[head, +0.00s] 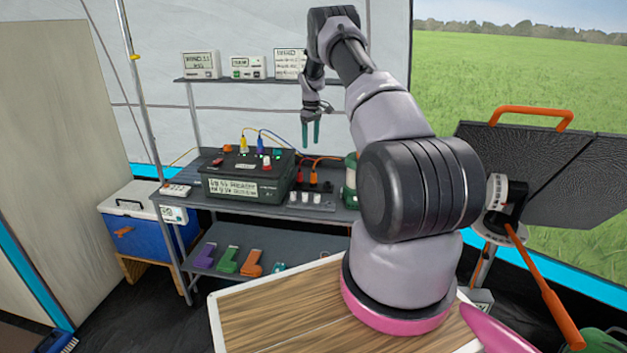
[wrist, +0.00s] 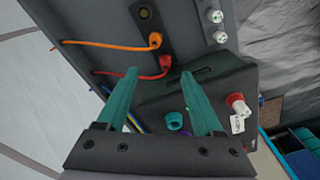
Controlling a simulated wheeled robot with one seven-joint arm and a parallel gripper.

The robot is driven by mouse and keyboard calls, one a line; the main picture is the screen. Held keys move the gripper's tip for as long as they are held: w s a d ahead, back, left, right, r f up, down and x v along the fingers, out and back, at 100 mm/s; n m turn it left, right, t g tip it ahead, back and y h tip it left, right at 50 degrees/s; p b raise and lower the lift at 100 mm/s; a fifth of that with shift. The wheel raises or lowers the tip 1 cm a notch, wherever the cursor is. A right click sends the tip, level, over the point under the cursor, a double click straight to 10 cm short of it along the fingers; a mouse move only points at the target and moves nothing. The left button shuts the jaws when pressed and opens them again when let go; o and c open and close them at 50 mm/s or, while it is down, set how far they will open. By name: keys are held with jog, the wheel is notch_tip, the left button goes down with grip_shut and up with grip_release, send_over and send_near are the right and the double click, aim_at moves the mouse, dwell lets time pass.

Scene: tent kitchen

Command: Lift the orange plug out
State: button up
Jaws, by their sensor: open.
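The orange plug (wrist: 155,41) sits upright in a dark socket strip (wrist: 146,13) in the wrist view, its orange cable running left. In the head view it shows small (head: 313,177) beside the black power box. A red plug (wrist: 165,62) with a red cable stands next to it, closer to my fingers. My gripper (wrist: 158,73) is open and empty, its two teal fingers pointing down. In the head view my gripper (head: 311,135) hangs above the plugs, clear of them. In the wrist view the orange plug lies just beyond the fingertips, and neither finger seems to touch it.
The black power box (head: 245,185) stands left of the plugs, with yellow, blue and red plugs on top. White plugs (head: 305,198) stand in front and a green-and-white lantern (head: 350,180) to the right. A shelf (head: 235,79) with small devices is behind.

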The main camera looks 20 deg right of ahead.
aim_at(313, 172)
jog(key=shift+n, duration=0.3)
jog(key=f, duration=0.7)
jog(key=d+f, duration=0.1)
jog(key=f, duration=0.2)
jog(key=shift+d+f, duration=0.1)
jog(key=shift+f, duration=0.15)
notch_tip(313, 172, down, 6)
jog(key=shift+w+r, duration=0.1)
jog(key=shift+w, duration=0.05)
jog(key=shift+c, duration=0.2)
grip_shut()
